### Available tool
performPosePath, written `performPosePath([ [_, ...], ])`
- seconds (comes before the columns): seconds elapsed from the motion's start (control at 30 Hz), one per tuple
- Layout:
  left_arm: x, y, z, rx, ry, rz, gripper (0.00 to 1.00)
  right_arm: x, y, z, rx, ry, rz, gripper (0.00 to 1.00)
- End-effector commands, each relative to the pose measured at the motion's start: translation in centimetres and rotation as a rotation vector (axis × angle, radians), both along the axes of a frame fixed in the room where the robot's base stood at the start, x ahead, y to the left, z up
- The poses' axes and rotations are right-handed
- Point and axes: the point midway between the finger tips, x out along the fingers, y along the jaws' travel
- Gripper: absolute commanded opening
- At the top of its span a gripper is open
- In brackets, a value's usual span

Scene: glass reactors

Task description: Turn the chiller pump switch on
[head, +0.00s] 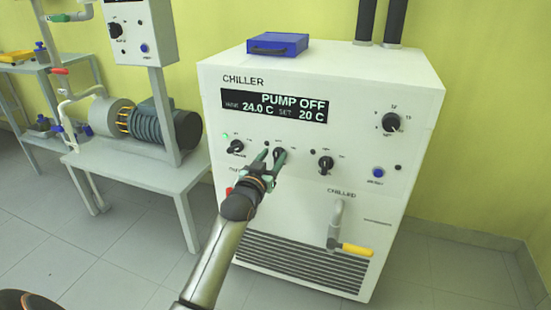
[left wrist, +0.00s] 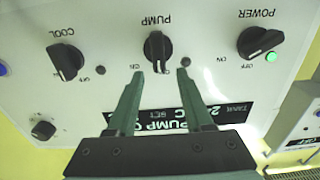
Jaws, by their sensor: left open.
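The white chiller (head: 322,95) stands ahead in the head view, and its display (head: 276,105) reads PUMP OFF, 24.0 C, SET 20 C. The pump switch (head: 280,153) is a black rotary knob, the middle of three. In the left wrist view, which is upside down, the pump switch (left wrist: 157,50) carries the label PUMP, and its pointer stands roughly upright in the picture. My left gripper (head: 274,154) is open in front of this knob. Its fingertips (left wrist: 158,73) lie to either side of the knob's near end; I cannot tell whether they touch it. My right gripper is not in view.
The power knob (head: 236,147) with a lit green lamp and the cool knob (head: 326,163) flank the pump switch. A pipe with a yellow handle (head: 356,250) sticks out lower down. A motor pump (head: 165,125) stands on a bench at left.

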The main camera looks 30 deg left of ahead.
Motion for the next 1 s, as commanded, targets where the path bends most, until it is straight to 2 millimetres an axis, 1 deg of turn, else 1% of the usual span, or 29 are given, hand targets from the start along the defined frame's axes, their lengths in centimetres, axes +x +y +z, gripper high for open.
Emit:
performPosePath([
  [0.03,0.7,0.1,-0.2,0.000,-0.001,0.000,0.51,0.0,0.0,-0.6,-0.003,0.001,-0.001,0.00],
  [0.2,2.0,0.5,-0.1,0.001,0.000,-0.001,0.51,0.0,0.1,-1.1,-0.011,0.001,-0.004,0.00],
  [0.33,2.4,0.5,0.0,0.001,-0.001,-0.001,0.51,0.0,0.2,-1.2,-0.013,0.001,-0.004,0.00],
  [0.57,2.4,0.6,0.0,0.001,0.000,-0.001,0.51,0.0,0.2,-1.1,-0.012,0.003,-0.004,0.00],
  [0.67,2.4,0.6,0.0,0.001,0.000,-0.001,0.42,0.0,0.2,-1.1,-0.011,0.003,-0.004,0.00],
  [1.0,2.4,0.5,-0.1,0.000,0.002,-0.001,0.04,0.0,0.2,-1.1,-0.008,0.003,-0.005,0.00],
])
